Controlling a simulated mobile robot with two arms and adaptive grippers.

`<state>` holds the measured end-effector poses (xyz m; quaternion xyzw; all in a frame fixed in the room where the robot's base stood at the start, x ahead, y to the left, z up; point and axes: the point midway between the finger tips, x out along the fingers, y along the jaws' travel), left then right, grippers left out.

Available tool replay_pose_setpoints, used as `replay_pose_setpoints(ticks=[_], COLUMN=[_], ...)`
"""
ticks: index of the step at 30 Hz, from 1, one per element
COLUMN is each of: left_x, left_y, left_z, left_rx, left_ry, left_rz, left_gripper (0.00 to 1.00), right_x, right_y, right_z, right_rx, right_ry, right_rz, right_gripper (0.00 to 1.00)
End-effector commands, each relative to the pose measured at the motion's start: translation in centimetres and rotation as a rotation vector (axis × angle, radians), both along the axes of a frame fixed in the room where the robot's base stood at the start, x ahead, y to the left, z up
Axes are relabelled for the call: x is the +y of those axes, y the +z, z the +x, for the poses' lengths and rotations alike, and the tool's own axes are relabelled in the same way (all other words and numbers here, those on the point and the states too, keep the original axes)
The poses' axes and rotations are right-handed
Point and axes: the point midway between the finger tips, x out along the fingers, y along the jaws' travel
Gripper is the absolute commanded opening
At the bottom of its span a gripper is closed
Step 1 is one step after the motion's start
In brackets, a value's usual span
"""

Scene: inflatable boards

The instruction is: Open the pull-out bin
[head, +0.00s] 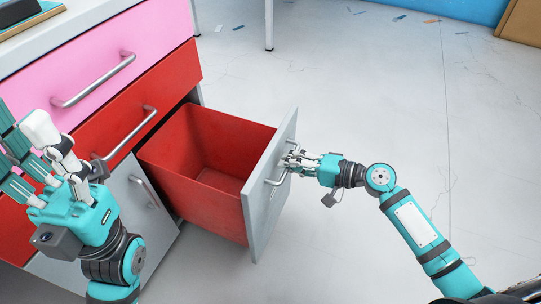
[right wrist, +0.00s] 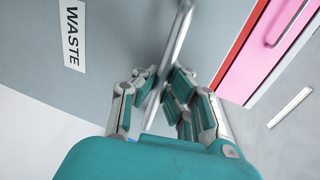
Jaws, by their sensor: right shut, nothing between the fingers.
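The pull-out bin is a red open-topped box (head: 205,170) behind a grey front panel (head: 262,200). It stands well out of the cabinet, and its inside looks empty. The front panel has a metal bar handle (head: 275,170), which also shows in the right wrist view (right wrist: 180,40) with a "WASTE" label (right wrist: 73,37) beside it. My right gripper (head: 292,160) is at this handle, its fingers shut close around the bar with no firm hold to be seen. My left gripper (head: 24,135) is at the lower left in front of the drawers, fingers apart and empty.
The cabinet has a pink drawer (head: 105,55), a red drawer (head: 130,105) and a grey door (head: 135,205), each with a bar handle. Grey floor (head: 370,100) is clear right of the bin. White table legs (head: 269,25) stand at the back.

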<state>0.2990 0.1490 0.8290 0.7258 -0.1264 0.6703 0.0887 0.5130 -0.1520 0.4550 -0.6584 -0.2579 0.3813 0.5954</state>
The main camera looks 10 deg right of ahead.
Motion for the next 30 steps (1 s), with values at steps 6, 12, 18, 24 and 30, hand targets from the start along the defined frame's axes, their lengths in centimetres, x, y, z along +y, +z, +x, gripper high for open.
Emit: replay_pose_setpoints(ticks=[6,12,18,24,30], left_x=[-0.03,-0.03,-0.02,0.01,0.04], left_y=[0.09,0.12,0.15,0.16,0.21], left_z=[0.06,0.07,0.03,-0.01,-0.05], left_rx=[-0.001,0.000,-0.001,-0.004,-0.006], left_ry=[0.000,0.000,0.000,0.000,0.001], left_rz=[0.001,0.000,0.000,-0.001,-0.002], left_gripper=[0.40,0.40,0.40,0.40,0.40], right_x=[-0.90,-0.93,-0.92,-0.92,-0.91], right_y=[-0.03,-0.01,-0.01,0.00,0.00], right_z=[-0.66,-0.68,-0.66,-0.64,-0.64], right_rx=[0.001,0.000,0.000,0.000,0.000], right_ry=[0.000,0.000,0.000,0.000,0.000], right_rz=[-0.001,0.000,0.000,0.000,0.000], right_gripper=[0.00,0.00,0.10,0.34,0.34])
